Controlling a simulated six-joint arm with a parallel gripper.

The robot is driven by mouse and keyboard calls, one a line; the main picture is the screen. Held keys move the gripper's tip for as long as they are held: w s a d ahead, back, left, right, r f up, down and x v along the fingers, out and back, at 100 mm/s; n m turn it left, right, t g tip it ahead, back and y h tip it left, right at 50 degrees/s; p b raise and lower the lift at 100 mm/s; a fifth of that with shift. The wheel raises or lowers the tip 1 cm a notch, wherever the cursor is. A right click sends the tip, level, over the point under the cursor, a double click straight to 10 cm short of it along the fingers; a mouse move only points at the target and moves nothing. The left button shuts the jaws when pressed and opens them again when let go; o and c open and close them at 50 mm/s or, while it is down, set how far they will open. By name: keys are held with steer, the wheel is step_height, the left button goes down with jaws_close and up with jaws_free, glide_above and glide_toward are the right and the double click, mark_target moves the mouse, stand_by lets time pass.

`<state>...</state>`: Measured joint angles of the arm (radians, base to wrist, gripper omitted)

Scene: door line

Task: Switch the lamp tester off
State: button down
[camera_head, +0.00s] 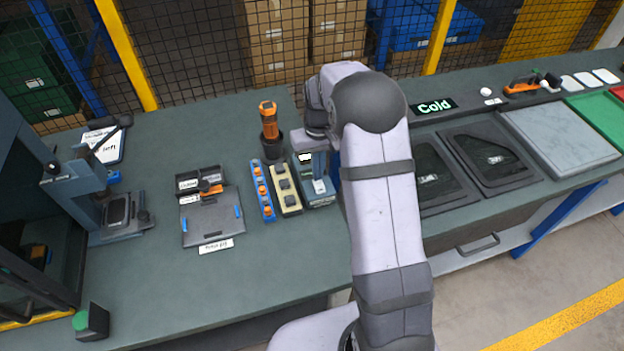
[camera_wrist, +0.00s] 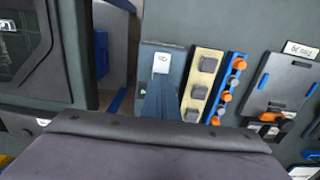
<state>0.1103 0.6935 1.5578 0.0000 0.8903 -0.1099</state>
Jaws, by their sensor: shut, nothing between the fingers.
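The lamp tester (camera_head: 319,192) is a small grey-blue unit at the right end of the row of small items on the bench. It has a flat base with a small white part and an upright section behind it. In the wrist view its base (camera_wrist: 150,52) and white part show near the middle, above the dark gripper body. I cannot tell the switch position. My gripper (camera_head: 314,138) is above and behind the tester, shut and empty.
A beige block with grey buttons (camera_head: 286,190) and a blue strip with orange knobs (camera_head: 262,188) stand close left of the tester. An orange-and-black tool (camera_head: 269,120) stands behind. Dark trays (camera_head: 489,158) lie right of my arm. The front bench is clear.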

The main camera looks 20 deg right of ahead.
steer(key=shift+f+b, duration=0.4)
steer(key=shift+f, duration=0.35)
stand_by(0.8)
step_height(320, 180, up, 7)
steer(key=p, duration=0.5)
steer(key=shift+p, duration=0.35)
stand_by(0.5)
